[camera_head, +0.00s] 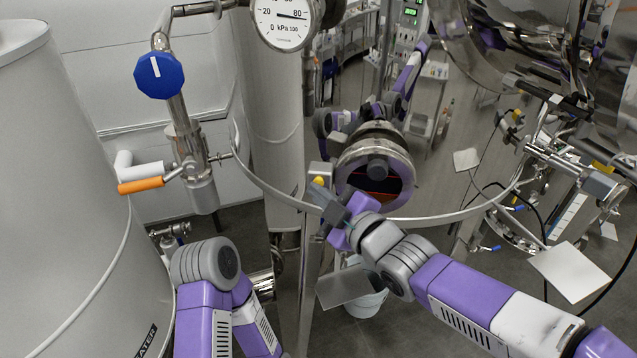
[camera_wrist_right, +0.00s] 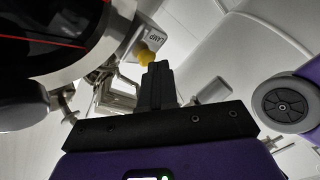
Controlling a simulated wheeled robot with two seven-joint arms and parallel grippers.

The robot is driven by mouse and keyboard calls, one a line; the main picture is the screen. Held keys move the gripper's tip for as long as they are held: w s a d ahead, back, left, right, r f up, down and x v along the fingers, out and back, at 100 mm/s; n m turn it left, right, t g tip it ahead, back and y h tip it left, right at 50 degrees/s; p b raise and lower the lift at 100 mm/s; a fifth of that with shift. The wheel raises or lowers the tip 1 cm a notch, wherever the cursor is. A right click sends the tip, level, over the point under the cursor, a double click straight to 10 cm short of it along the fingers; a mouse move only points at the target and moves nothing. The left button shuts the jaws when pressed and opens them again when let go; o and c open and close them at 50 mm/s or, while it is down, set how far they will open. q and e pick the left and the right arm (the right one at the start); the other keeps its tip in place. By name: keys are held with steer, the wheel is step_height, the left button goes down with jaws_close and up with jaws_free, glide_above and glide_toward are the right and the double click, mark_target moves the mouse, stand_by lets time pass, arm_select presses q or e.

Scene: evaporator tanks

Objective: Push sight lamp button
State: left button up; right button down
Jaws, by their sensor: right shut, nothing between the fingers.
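The yellow lamp button (camera_head: 319,181) sits on a small grey box beside the round sight glass (camera_head: 376,188). In the right wrist view the yellow button (camera_wrist_right: 148,58) shows next to a plate marked LAMP (camera_wrist_right: 154,38). My right gripper (camera_head: 318,190) is shut and empty, its fingertips right by the button. In the wrist view the shut fingers (camera_wrist_right: 157,72) point at it and partly overlap it. I cannot tell whether they touch it. My left arm shows at the lower left, but its gripper is not in view.
A kPa gauge (camera_head: 284,22) and a blue knob (camera_head: 159,75) are above left. An orange-handled valve (camera_head: 141,185) stands by the large pale tank (camera_head: 50,190). A curved metal rail (camera_head: 440,219) passes close to my right gripper. A white bucket (camera_head: 366,302) stands below.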

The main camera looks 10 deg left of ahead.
steer(key=s+b, duration=0.5)
steer(key=s, duration=0.1)
steer(key=shift+d+b, duration=0.25)
steer(key=shift+b, duration=0.05)
steer(key=w+d+f+m+g+h+b, duration=0.1)
steer(key=w+d+f+m+h, duration=0.2)
steer(key=f, duration=1)
steer(key=w+d+f+m+g+h+b, duration=0.15)
steer(key=d+f+m, duration=0.3)
steer(key=f, duration=0.75)
steer(key=w+d+f+m+g+h, duration=0.1)
steer(key=w+d+f+m+h, duration=0.2)
steer(key=f, duration=1)
steer(key=s+d+f+m+g+b, duration=0.1)
steer(key=s+d+f+m+g, duration=0.2)
steer(key=s+f, duration=0.7)
steer(key=s+d+f+m+g+h+b, duration=0.1)
steer(key=s+d+f+m+g, duration=0.3)
steer(key=f, duration=1.3)
steer(key=s+d+m, duration=0.3)
steer(key=s+m, duration=0.2)
steer(key=s, duration=0.1)
steer(key=shift+s, duration=0.15)
steer(key=shift+h, duration=0.25)
